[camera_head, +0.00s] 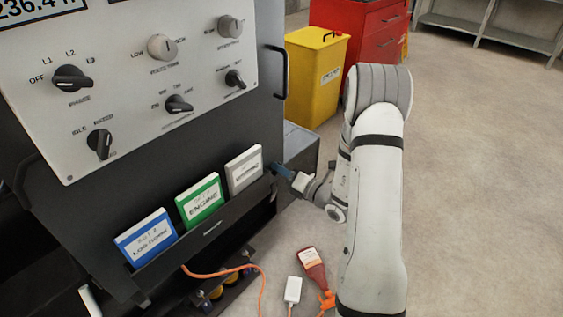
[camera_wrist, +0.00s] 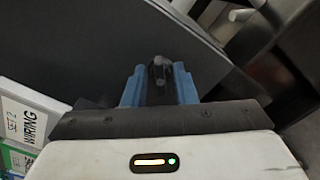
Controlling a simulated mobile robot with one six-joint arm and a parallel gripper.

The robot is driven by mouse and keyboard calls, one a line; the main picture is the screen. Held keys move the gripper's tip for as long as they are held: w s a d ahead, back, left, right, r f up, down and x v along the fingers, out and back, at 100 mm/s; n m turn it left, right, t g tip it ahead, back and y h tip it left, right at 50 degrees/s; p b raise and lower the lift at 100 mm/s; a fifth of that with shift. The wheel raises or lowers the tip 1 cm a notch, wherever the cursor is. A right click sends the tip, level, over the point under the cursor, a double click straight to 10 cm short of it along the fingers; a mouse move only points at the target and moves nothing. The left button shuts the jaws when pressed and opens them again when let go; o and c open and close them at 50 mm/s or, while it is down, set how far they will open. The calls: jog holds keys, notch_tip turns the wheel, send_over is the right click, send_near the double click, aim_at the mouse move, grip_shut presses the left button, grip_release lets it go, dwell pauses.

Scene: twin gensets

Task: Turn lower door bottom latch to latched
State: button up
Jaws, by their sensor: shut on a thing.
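My gripper (camera_wrist: 159,88) shows in the wrist view with its two blue fingers closed on a small dark grey latch (camera_wrist: 160,70). The latch stands up between the fingers in front of a dark panel (camera_wrist: 80,45). Much of the latch is hidden between the fingers, so I cannot tell its exact angle. In the head view my gripper (camera_head: 283,171) reaches in from the right to the lower right side of the dark cabinet (camera_head: 225,120), just past the white binder. The latch itself is not distinguishable there.
A white binder (camera_head: 244,170), a green one (camera_head: 199,202) and a blue one (camera_head: 146,238) stand in a rack close to my gripper. A yellow bin (camera_head: 312,75) and red tool cabinet (camera_head: 362,38) stand behind.

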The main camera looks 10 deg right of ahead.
jog(key=shift+f+m+p, duration=0.15)
jog(key=shift+m+p, duration=3.3)
jog(key=shift+m, duration=0.25)
jog(key=o, duration=1)
jog(key=v, duration=0.7)
jog(key=shift+s+d+p, duration=0.25)
jog(key=shift+s+p, duration=0.05)
